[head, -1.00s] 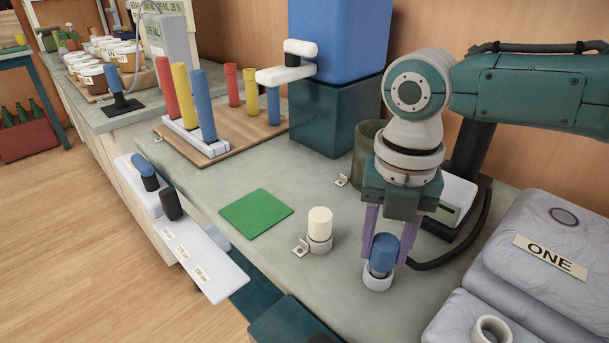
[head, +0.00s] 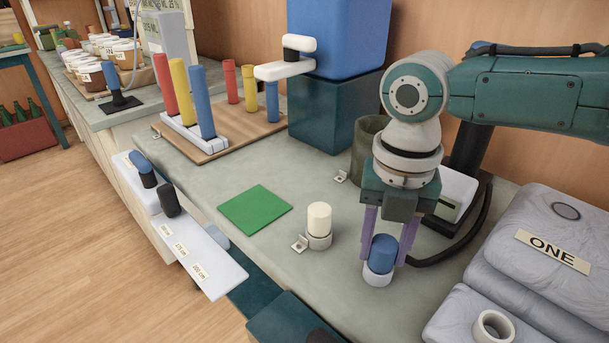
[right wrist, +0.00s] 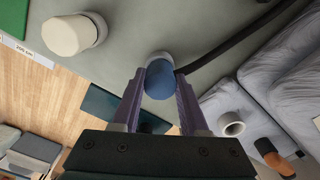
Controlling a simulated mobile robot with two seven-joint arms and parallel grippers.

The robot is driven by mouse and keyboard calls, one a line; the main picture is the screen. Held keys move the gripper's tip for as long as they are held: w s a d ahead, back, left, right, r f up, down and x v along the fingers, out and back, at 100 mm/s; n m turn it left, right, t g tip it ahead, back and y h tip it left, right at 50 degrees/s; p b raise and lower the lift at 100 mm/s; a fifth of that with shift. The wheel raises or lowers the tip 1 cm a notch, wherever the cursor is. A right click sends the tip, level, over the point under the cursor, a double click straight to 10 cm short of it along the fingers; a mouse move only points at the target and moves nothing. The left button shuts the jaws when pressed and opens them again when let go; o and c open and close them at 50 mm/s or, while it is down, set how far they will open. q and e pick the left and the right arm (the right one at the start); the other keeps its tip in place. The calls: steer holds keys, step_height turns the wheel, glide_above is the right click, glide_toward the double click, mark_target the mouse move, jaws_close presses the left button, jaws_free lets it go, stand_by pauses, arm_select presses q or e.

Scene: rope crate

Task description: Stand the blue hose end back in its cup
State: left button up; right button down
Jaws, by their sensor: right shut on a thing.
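The blue hose end (head: 382,252) stands in a small white cup (head: 376,277) near the front edge of the bench. My right gripper (head: 384,256) points down with its purple fingers on either side of the blue end, shut on it. The right wrist view also shows the blue end (right wrist: 160,78) between the fingers (right wrist: 160,98). A dark hose (head: 440,257) runs from behind it toward the back right. How deep the end sits in the cup is hard to tell. My left gripper is not in view.
A cream end in a white cup (head: 319,222) stands to the left. A green mat (head: 256,209) lies beyond it. Grey sacks (head: 540,240) marked ONE and a white ring (head: 492,328) lie at right. The bench between mat and cups is clear.

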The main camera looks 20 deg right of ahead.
steer(key=c, duration=0.5)
jaws_free()
steer(key=shift+o, duration=0.7)
step_height(320, 180, up, 10)
steer(key=p, duration=0.3)
